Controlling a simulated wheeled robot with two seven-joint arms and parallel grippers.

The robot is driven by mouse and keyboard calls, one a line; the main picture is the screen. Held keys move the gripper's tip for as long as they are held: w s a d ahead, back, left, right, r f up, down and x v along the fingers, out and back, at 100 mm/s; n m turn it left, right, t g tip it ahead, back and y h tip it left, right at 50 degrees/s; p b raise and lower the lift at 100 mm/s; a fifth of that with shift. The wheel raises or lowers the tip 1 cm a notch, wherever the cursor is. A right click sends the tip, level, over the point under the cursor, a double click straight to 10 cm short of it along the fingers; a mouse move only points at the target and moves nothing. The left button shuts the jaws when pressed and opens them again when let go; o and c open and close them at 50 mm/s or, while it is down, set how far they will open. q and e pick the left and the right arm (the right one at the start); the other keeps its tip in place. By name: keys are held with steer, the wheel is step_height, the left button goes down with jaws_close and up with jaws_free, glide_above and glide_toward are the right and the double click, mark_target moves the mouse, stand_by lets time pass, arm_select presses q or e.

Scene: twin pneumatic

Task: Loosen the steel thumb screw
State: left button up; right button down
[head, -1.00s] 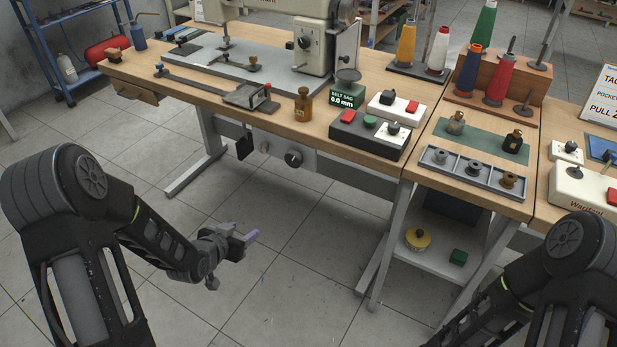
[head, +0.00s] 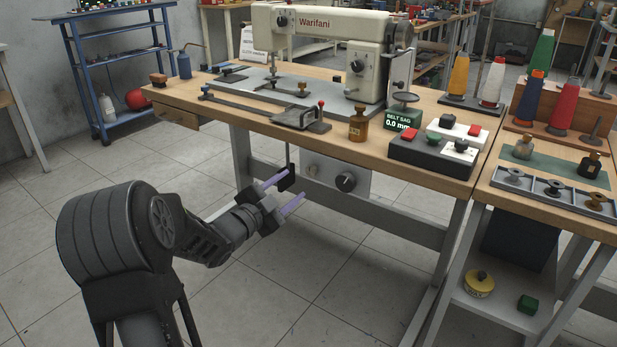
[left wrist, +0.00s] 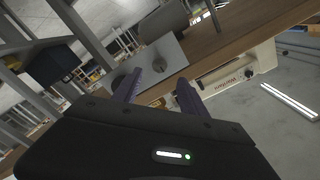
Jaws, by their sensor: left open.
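My left gripper (head: 293,184) is open and empty, with two purple fingers. It is in front of the sewing table, below the tabletop, and points toward the grey panel (head: 325,192) under the table. The panel carries a dark round knob (head: 345,182) and a smaller, paler knob (head: 312,170). In the left wrist view the fingers (left wrist: 158,78) stand apart, with the panel and its dark knob (left wrist: 159,64) beyond them. I cannot tell for sure which part is the steel thumb screw. My right gripper is out of view.
The sewing machine (head: 335,25) stands on the wooden table (head: 400,175), with a control box (head: 430,153) near the front edge. A black hanging part (head: 286,180) is close behind the fingers. Table legs stand either side. The floor in front is clear.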

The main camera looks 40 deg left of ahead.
mark_target(310, 172)
arm_select(q)
steer(key=w+b, duration=0.1)
steer(key=w, duration=0.6)
steer(key=shift+w, duration=0.25)
steer(key=shift+c, duration=0.3)
jaws_close()
